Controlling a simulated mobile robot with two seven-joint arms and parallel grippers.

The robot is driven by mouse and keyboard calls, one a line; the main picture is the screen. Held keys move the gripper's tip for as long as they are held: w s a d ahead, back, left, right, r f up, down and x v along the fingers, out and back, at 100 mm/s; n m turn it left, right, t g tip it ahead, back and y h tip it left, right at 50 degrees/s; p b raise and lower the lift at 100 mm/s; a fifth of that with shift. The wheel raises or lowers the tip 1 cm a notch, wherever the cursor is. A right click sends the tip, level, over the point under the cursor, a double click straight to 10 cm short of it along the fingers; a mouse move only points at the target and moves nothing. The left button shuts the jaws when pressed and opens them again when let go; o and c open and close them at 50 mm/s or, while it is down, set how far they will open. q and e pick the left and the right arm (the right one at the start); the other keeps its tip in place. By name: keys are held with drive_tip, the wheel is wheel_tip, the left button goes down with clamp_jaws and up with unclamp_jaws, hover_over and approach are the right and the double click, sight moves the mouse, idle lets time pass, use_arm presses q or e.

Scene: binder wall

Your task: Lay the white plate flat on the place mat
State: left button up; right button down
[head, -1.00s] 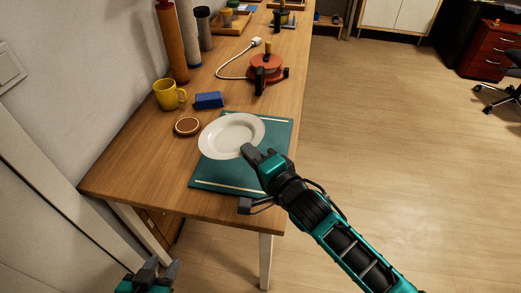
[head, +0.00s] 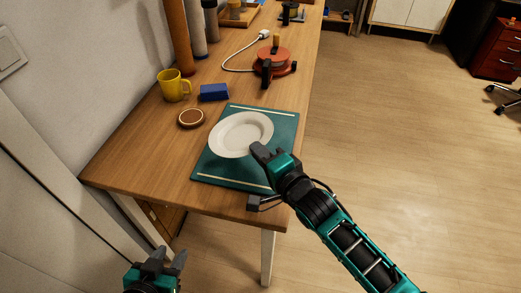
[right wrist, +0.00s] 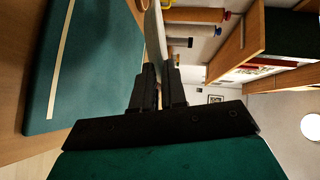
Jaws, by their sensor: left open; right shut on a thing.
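The white plate (head: 241,134) is over the far part of the teal place mat (head: 229,177), its left rim near the mat's left edge. My right gripper (head: 259,152) is shut on the plate's near right rim. In the right wrist view the plate (right wrist: 156,35) shows nearly edge-on between the fingers (right wrist: 158,78), roughly level with the mat (right wrist: 95,75) and seemingly a little above it. I cannot tell the exact gap. My left gripper (head: 169,253) is open and empty, low at the left, off the table's near side.
A brown round coaster (head: 191,118), a blue block (head: 214,92) and a yellow mug (head: 173,85) stand left of and behind the mat. A red cable reel (head: 272,62) is farther back. The wooden table's (head: 150,165) front left is clear.

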drive_tip(key=shift+f+b, duration=1.6)
drive_tip(key=shift+f, duration=1.15)
drive_tip(key=c, duration=1.1)
unclamp_jaws()
drive_tip(key=s+p, duration=0.1)
drive_tip(key=p, duration=0.1)
drive_tip(key=s+d+p, duration=0.1)
drive_tip(key=p, duration=0.2)
drive_tip(key=shift+s+d+r+g, duration=0.1)
drive_tip(key=shift+s+r+g, duration=0.05)
drive_tip(key=shift+r+g, duration=0.25)
drive_tip(key=shift+s+d+g+h+p, duration=0.4)
drive_tip(key=shift+s+p, duration=0.2)
drive_tip(key=shift+s, duration=0.1)
drive_tip(key=shift+s+d+f+g, duration=0.15)
drive_tip(key=shift+s+d+f, duration=0.15)
drive_tip(key=shift+s, duration=0.25)
drive_tip(key=shift+s+d+f+g, duration=0.15)
drive_tip(key=shift+s+d, duration=0.1)
drive_tip(key=shift+s, duration=0.3)
drive_tip(key=shift+s+d, duration=0.1)
drive_tip(key=shift+s, duration=0.05)
